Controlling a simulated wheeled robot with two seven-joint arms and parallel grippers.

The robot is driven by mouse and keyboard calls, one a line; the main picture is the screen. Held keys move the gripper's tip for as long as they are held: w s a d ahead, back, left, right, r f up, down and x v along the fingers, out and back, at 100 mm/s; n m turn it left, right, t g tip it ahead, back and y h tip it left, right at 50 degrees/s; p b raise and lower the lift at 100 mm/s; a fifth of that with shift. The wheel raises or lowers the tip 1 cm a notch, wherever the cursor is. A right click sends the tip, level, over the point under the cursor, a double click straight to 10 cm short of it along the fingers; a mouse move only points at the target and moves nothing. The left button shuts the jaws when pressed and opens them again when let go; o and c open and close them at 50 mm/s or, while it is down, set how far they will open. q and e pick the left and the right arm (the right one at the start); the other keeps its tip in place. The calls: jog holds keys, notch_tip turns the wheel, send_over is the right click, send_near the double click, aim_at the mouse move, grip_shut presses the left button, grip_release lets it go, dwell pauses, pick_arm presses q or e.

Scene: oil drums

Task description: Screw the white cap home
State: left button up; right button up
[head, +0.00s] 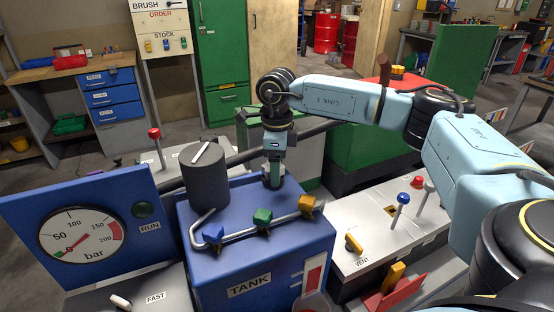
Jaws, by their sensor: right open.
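My right gripper (272,180) points straight down over the back right of the blue tank (262,262). Its jaws are open around or just above a small grey fitting on the tank top; the fingers hide most of that spot. I cannot make out a clearly white cap there, and cannot tell whether the fingers touch anything. A dark grey cylinder (205,180) with a pale bar across its top stands on the tank to the left of the gripper. My left gripper is not in view.
A gauge panel (78,240) stands at left. The vent panel (390,225) with levers is at right.

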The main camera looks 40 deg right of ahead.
jog(key=c, duration=1.1)
jog(key=shift+o, duration=0.2)
jog(key=shift+s+a+m+p, duration=0.1)
jog(key=shift+m+p, duration=0.35)
jog(key=shift+m, duration=0.65)
jog(key=m+p, duration=0.1)
jog(key=m, duration=0.2)
jog(key=shift+a, duration=0.1)
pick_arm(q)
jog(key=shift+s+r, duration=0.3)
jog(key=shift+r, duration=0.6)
pick_arm(e)
jog(key=shift+m, duration=0.5)
jog(key=m+p, duration=0.1)
jog(key=m, duration=0.3)
jog(key=shift+a+p, duration=0.2)
jog(key=shift+p, duration=0.1)
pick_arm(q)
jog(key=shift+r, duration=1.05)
pick_arm(e)
jog(key=shift+a+m, duration=0.1)
jog(key=shift+m, duration=1.1)
